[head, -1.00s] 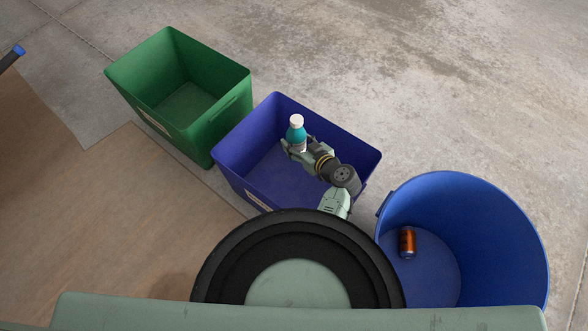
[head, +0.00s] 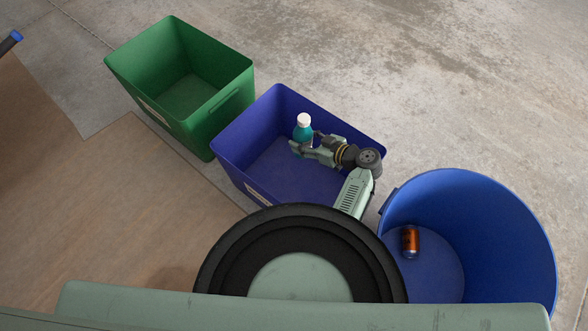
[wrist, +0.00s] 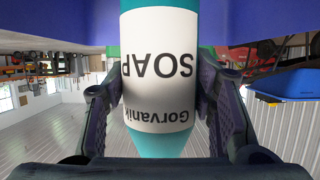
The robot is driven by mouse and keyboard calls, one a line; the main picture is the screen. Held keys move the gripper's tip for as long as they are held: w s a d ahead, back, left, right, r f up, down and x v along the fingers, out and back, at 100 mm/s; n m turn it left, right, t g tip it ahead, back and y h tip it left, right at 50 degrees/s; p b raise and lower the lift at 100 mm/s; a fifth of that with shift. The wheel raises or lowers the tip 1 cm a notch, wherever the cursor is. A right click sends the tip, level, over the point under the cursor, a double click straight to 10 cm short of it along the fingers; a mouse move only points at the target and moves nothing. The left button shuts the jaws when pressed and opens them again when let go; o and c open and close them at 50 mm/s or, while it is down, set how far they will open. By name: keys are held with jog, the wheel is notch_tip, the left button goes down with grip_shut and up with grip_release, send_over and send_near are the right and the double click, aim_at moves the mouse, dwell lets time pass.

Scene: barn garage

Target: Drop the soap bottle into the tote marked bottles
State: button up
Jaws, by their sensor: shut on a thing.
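The soap bottle (head: 302,131) is teal with a white cap and a white label. In the wrist view the bottle (wrist: 160,70) fills the middle, its label reading "SOAP" upside down. My gripper (head: 306,148) is shut on the bottle, with a finger on each side of it. In the head view the bottle is upright and appears over the blue-purple rectangular tote (head: 231,139). I cannot tell its exact height above the tote floor. The tote has a pale label (head: 262,194) on its near side, too small to read and partly hidden by my body.
A green tote (head: 130,75), looking empty, stands at the left of the blue-purple one. A round blue bin (head: 500,215) at the right holds an orange can (head: 410,241). A brown board (head: 100,220) lies at the left. Bare concrete floor (head: 430,90) is clear behind.

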jog(key=o, duration=1.1)
jog(key=shift+o, duration=0.2)
jog(key=v, duration=1.2)
jog(key=shift+s+f, duration=0.1)
